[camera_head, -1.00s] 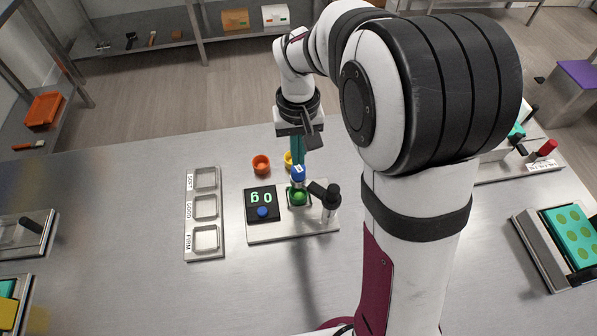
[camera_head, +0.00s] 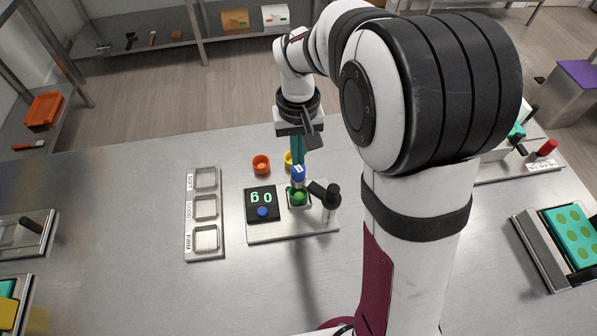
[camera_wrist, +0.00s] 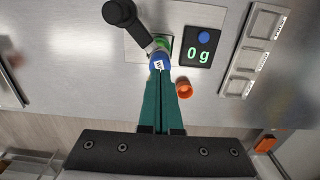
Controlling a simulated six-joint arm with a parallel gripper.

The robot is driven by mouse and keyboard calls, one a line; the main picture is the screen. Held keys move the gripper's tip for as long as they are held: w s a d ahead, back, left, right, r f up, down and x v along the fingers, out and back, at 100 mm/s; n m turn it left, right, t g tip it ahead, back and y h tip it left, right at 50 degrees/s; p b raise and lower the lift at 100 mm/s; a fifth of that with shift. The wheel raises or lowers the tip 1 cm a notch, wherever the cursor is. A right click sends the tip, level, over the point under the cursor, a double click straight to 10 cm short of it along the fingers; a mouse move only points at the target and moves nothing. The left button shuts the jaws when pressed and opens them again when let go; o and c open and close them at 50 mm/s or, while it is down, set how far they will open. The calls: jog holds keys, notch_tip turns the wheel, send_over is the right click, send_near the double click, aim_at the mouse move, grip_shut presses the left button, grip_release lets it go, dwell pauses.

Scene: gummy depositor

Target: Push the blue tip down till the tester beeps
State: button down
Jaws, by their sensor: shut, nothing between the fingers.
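The tester (camera_head: 290,231) is a metal plate with a black display (camera_head: 262,203) that reads "0 g" in green, also readable in the wrist view (camera_wrist: 198,47). A blue button sits on the display panel. The blue tip (camera_head: 298,173) stands above a green gummy (camera_head: 298,197) on the tester; the tip also shows in the wrist view (camera_wrist: 159,61). My gripper (camera_head: 298,163) is shut and empty, its teal fingers pointing down at the tip's top. In the wrist view the fingertips (camera_wrist: 160,74) meet the tip's edge; I cannot tell whether they touch it.
A black-knobbed post (camera_head: 331,198) stands right of the tip with an arm reaching to it. Orange (camera_head: 261,165) and yellow (camera_head: 288,158) cups are behind the tester. A three-slot tray (camera_head: 204,213) labelled SOFT, GOOD, FIRM lies left.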

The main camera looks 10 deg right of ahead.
aim_at(298, 168)
jog(key=shift+f, duration=1.6)
jog(key=shift+r, duration=3.55)
jog(key=s+r+m+y, duration=0.1)
jog(key=s+m, duration=0.4)
jog(key=s, duration=1.9)
jog(key=shift+a+r+m+y, duration=0.15)
jog(key=shift+a+m+y, duration=0.15)
jog(key=shift+y, duration=0.1)
